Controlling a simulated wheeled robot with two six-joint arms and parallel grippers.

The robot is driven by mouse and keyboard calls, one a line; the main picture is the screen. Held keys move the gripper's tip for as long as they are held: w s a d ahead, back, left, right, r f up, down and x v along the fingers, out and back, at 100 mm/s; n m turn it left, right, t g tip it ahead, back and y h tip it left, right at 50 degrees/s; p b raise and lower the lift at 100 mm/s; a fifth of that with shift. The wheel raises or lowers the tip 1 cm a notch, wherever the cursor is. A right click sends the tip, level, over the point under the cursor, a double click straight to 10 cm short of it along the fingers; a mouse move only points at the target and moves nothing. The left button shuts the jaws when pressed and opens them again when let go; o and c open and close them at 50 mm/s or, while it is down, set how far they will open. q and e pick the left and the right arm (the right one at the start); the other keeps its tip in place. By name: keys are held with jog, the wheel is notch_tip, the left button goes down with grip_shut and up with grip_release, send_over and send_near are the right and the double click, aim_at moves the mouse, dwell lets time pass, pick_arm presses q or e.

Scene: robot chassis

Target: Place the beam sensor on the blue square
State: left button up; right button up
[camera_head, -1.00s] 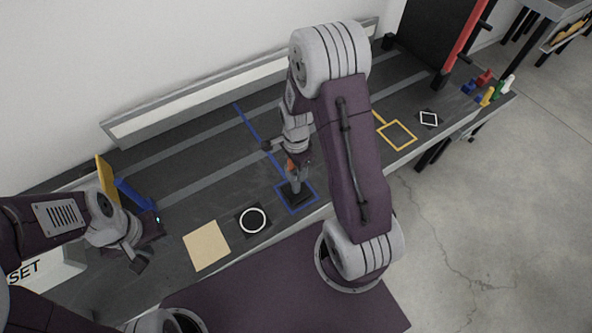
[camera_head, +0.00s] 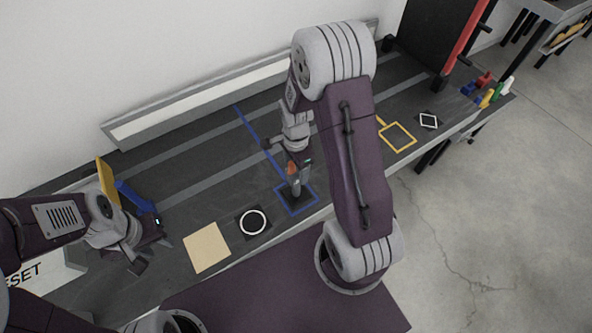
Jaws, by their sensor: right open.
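The blue square (camera_head: 313,205) is an outline on the dark bench, at the end of a blue line. The beam sensor (camera_head: 295,186), a small grey upright piece with an orange part and a dark base, stands inside the outline. My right gripper (camera_head: 292,160) is directly above and around its top. It is open, and the arm partly hides the fingers. My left gripper (camera_head: 146,252) is at the lower left, over the bench and away from the square. Its fingers appear apart with nothing between them.
A tan square (camera_head: 206,248) and a black tile with a white ring (camera_head: 253,222) lie left of the blue square. A yellow outline (camera_head: 397,136) and a white diamond tile (camera_head: 428,120) lie right. Blue and yellow upright pieces (camera_head: 134,196) stand near my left gripper. Small coloured pieces (camera_head: 486,92) stand far right.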

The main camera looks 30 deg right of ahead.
notch_tip(320, 180, up, 10)
jog(key=p, duration=0.2)
jog(key=s+a+n, duration=0.2)
jog(key=s+n, duration=0.2)
jog(key=n, duration=0.4)
jog(key=s+a+n+t, duration=0.1)
jog(key=s+a+n, duration=0.2)
jog(key=n, duration=0.6)
jog(key=shift+s+r, duration=0.3)
jog(key=shift+s, duration=0.45)
notch_tip(320, 180, up, 4)
jog(key=p, duration=0.4)
jog(key=shift+r, duration=0.1)
